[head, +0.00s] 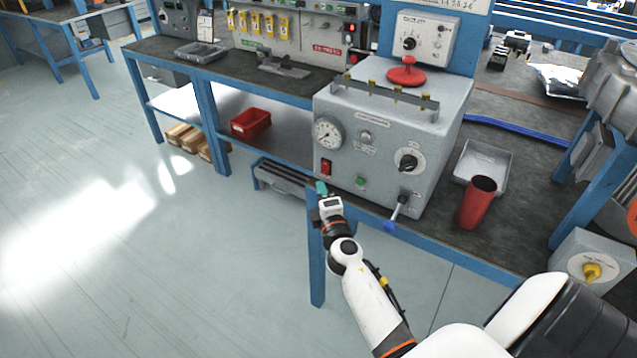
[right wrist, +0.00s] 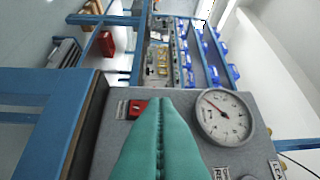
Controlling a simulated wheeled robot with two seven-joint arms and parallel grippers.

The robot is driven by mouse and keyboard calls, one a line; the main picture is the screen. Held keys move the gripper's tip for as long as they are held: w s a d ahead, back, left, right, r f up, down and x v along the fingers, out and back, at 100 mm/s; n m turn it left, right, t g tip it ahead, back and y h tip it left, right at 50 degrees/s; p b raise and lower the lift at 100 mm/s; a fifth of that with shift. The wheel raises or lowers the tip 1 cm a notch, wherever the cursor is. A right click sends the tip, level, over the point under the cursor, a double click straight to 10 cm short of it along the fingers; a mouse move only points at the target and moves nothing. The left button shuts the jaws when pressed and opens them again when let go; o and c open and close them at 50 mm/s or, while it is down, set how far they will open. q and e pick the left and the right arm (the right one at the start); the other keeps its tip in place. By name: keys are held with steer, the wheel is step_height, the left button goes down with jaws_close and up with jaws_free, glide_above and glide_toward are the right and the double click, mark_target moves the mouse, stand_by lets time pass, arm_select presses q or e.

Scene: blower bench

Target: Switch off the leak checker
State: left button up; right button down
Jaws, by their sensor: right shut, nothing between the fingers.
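The leak checker is a grey box (head: 385,125) on the bench, with a dial gauge (head: 328,133), a black knob and a green button on its front. A red rocker switch (head: 326,167) sits at the lower left of that front. My right gripper (head: 321,187) has its teal fingers shut and empty, just below and in front of the switch. In the right wrist view the shut fingers (right wrist: 160,102) point at the panel and partly cover the red switch (right wrist: 138,107). I cannot tell whether they touch it, or its position. My left gripper is out of view.
A lever with a blue tip (head: 398,212) sticks out at the panel's lower right. A red cup (head: 477,202) and a grey tray (head: 482,160) stand right of the box. The blue bench edge runs under my right gripper. The floor at left is clear.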

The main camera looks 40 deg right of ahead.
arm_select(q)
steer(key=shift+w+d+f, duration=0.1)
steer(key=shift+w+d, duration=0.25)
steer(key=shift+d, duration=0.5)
arm_select(e)
steer(key=v, duration=0.6)
steer(key=shift+r, duration=0.5)
steer(key=shift+a, duration=0.1)
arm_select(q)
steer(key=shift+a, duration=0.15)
